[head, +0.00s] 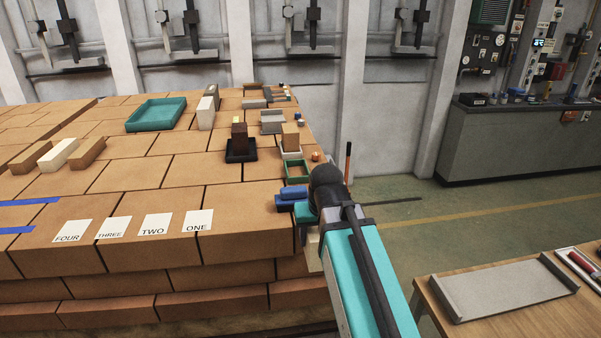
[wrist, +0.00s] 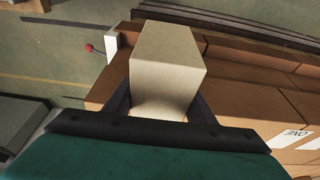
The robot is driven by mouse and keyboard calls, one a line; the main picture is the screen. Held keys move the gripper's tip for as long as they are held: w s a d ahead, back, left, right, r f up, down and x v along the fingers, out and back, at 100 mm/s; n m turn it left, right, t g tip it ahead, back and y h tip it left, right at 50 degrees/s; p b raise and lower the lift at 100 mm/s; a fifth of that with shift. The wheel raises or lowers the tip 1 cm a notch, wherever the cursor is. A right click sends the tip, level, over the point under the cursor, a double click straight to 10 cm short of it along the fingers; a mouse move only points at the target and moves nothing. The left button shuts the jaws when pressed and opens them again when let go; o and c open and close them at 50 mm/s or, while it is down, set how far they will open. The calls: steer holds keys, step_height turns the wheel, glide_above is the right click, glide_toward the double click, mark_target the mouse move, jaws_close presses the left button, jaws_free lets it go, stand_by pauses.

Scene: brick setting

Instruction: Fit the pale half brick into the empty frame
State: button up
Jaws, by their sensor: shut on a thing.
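My gripper (wrist: 161,108) is shut on the pale half brick (wrist: 168,62), with one dark finger on each side of it. The brick is cream-coloured and juts out beyond the fingertips in the wrist view. In the head view a small pale part of it (head: 313,242) shows beside my arm, at the right edge of the brick stack; my arm hides most of the gripper. A small green frame (head: 286,177), open and empty, lies on the stack's right edge, beyond the gripper. Another frame (head: 291,151) behind it holds a tan block (head: 290,136).
Blue pieces (head: 291,193) lie close by my arm. A black tray (head: 241,156) with a dark brick, grey frames (head: 271,117) and a big teal tray (head: 155,114) stand farther back. Number cards (head: 198,221) lie in front. A wooden table (head: 480,318) is at right.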

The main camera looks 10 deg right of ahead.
steer(key=f+b, duration=0.2)
steer(key=b, duration=0.1)
steer(key=d+f+b, duration=0.1)
steer(key=f+b, duration=0.1)
steer(key=f, duration=0.1)
steer(key=shift+d+f+b, duration=0.1)
steer(key=shift+f+b, duration=0.2)
steer(key=shift+b, duration=0.1)
stand_by(0.3)
steer(key=shift+d, duration=0.15)
